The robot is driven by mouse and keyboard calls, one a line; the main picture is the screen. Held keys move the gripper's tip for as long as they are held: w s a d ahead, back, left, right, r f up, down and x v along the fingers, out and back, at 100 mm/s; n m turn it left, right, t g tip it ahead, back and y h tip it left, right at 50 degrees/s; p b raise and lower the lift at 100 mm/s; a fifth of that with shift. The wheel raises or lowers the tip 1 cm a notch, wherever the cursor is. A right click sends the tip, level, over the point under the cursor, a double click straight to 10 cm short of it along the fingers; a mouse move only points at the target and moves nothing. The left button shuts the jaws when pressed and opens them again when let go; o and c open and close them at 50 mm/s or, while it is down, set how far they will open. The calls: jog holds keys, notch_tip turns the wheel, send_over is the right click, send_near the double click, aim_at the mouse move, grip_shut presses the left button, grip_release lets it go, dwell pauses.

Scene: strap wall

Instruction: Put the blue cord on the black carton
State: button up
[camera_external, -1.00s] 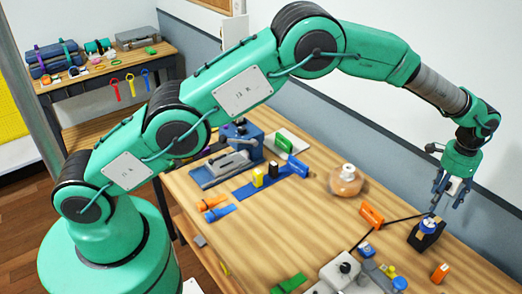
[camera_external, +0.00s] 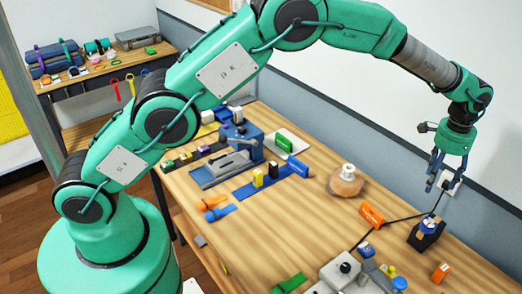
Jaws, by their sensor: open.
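A small black carton (camera_external: 430,240) stands at the right side of the wooden table. A small blue item (camera_external: 428,226) with a pale part shows at its top; I cannot tell whether it is the blue cord, or whether it lies on the carton or inside it. A dark line runs from the carton area left towards an orange piece. My gripper (camera_external: 438,187) is open, points down and hangs above the carton, apart from it. I see nothing between its fingers.
An orange piece (camera_external: 371,215) and a small blue piece (camera_external: 366,250) lie left of the carton. A grey fixture (camera_external: 345,272) stands at the front. A round tan object (camera_external: 346,182) stands farther back. The wall is close behind.

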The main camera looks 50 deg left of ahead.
jog(key=s+a+r+n+t, duration=0.1)
jog(key=s+a+r, duration=0.2)
jog(key=a+r, duration=0.4)
jog(key=s+a+r, duration=0.3)
jog(key=a+r, duration=0.2)
jog(key=r, duration=0.5)
jog(key=s+a+r+n+t, duration=0.2)
jog(key=s+a+r, duration=0.9)
jog(key=s+a, duration=0.2)
jog(key=s+a+n, duration=0.1)
jog(key=s+a, duration=0.4)
jog(key=s, duration=0.6)
jog(key=s+a+n+t, duration=0.1)
jog(key=s+a, duration=0.4)
jog(key=s, duration=0.6)
jog(key=s+a+n+t, duration=0.1)
jog(key=s+a, duration=0.4)
jog(key=s, duration=0.6)
jog(key=shift+s+a+f, duration=0.25)
jog(key=shift+s+f, duration=0.05)
jog(key=shift+f, duration=0.15)
notch_tip(320, 180, down, 11)
jog(key=b, duration=1.1)
